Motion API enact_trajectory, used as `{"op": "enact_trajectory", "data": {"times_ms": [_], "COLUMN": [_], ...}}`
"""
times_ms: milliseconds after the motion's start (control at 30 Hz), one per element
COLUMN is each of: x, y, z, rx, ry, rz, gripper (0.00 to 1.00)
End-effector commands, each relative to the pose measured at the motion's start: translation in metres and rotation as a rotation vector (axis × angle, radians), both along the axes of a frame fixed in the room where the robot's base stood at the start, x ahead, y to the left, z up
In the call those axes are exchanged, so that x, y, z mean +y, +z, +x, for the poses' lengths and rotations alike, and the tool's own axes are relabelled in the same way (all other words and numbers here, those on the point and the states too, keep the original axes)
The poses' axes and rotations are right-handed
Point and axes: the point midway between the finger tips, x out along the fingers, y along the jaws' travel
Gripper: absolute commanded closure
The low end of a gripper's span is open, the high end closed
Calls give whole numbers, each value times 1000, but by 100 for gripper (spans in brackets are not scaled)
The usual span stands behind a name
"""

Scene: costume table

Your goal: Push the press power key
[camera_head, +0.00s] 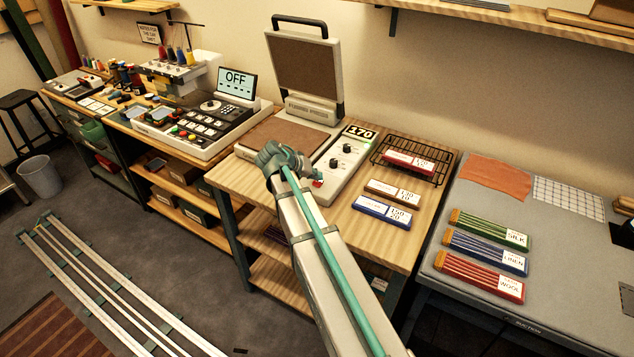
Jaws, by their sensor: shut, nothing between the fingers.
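The heat press stands open on the wooden table, its lid (304,65) raised and its brown lower plate (278,131) flat. Its light control panel (340,176) has a display (358,132) reading 170 and two dark knobs. A small red key (317,183) shows at the panel's near end, partly beside my arm; I cannot read a label on it. My gripper (297,162) is shut and empty at the near edge of the press, just left of the panel. My wrist partly hides it, and I cannot tell whether it touches anything.
Right of the panel lie labelled boxes, a blue one (382,211) and a brown one (393,192), and a black wire rack (409,160) with a red box. Coloured bundles (478,277) lie on the grey table.

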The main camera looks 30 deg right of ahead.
Motion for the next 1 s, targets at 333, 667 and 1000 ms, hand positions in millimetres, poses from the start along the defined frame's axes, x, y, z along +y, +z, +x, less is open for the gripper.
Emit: {"op": "enact_trajectory", "data": {"times_ms": [333, 667, 1000], "x": [0, 0, 0], "y": [-4, -7, 1], "z": [0, 0, 0], "rx": [0, 0, 0], "ry": [0, 0, 0], "rz": [0, 0, 0], "gripper": [100, 100, 100]}}
